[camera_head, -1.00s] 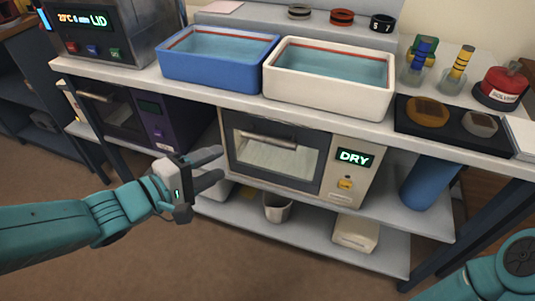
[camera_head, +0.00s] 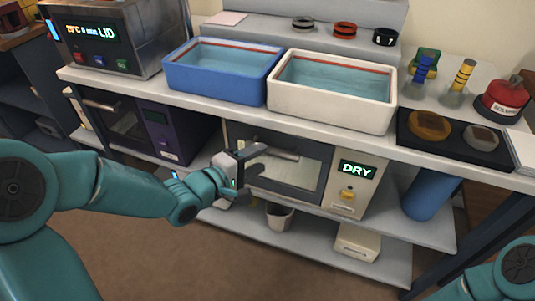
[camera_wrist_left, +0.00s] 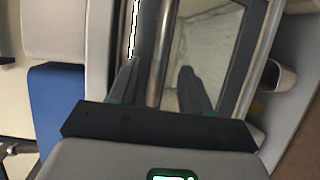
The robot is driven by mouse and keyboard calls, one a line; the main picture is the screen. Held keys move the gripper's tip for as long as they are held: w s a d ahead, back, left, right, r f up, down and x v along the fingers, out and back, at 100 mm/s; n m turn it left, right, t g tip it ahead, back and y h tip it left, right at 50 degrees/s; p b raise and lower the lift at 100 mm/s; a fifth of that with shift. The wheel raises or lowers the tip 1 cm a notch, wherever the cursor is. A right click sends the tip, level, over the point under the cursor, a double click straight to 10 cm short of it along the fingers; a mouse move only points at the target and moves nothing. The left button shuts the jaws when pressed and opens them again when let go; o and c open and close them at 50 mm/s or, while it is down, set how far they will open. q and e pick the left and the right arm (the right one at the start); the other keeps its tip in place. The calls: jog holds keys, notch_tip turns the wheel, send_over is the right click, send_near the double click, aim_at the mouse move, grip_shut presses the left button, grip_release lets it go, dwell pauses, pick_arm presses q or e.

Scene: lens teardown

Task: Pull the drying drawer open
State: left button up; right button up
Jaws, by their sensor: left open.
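The drying drawer (camera_head: 310,170) is the silver front with a window, in the unit under the bench with a lit DRY display (camera_head: 357,169). It looks shut. Its bar handle (camera_head: 287,155) runs along the upper front. My left gripper (camera_head: 262,159) is open in front of the drawer's upper left, by the handle. In the left wrist view, the metal handle bar (camera_wrist_left: 160,45) runs lengthwise between the two spread fingers of the gripper (camera_wrist_left: 157,82). I cannot tell whether they touch it. My right gripper is out of view.
A blue tub (camera_head: 218,75) and a white tub (camera_head: 330,95) with liquid stand on the bench above. A purple unit (camera_head: 172,130) is left of the drying unit. A grey cup (camera_head: 279,215) and a pale box (camera_head: 357,242) sit on the lower shelf. The floor in front is clear.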

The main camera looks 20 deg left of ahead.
aim_at(269, 153)
pick_arm(q)
jog(key=shift+b+x, duration=0.35)
jog(key=shift+x, duration=1.75)
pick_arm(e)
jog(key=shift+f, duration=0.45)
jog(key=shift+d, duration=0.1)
pick_arm(q)
grip_shut()
